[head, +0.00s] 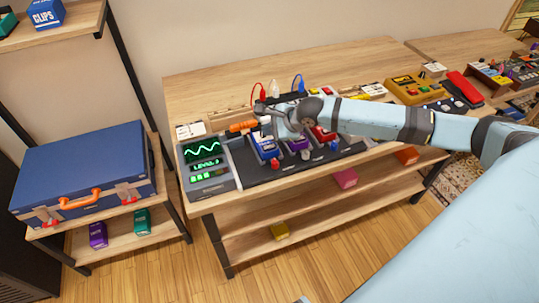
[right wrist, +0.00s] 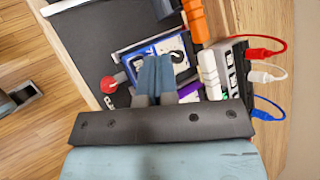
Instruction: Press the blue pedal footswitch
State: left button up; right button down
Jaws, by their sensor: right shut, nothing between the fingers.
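The blue pedal footswitch (head: 266,147) sits on a dark pedalboard at the front of the wooden table, left of a purple pedal. In the right wrist view the blue pedal (right wrist: 181,55) lies under and around my fingertips. My right gripper (head: 268,127) is shut and empty, over the back part of the blue pedal. Its two fingers (right wrist: 157,62) lie together in the right wrist view and cover part of the pedal. I cannot tell whether the tips touch it. My left gripper is not in view.
A purple pedal (head: 297,147) and a red pedal (head: 322,134) stand to the right on the pedalboard (head: 262,176). A grey device with a green waveform screen (head: 204,149) stands left. Red, white and blue cables rise behind. A blue case (head: 85,170) rests on the left shelf.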

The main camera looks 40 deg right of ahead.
aim_at(269, 148)
notch_tip(269, 148, down, 3)
jog(key=shift+f, duration=0.2)
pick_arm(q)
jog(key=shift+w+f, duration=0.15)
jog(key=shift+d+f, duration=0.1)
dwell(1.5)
pick_arm(e)
jog(key=shift+f+p, duration=0.25)
jog(key=shift+p, duration=0.25)
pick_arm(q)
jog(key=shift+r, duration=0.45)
pick_arm(e)
jog(key=shift+f, duration=0.2)
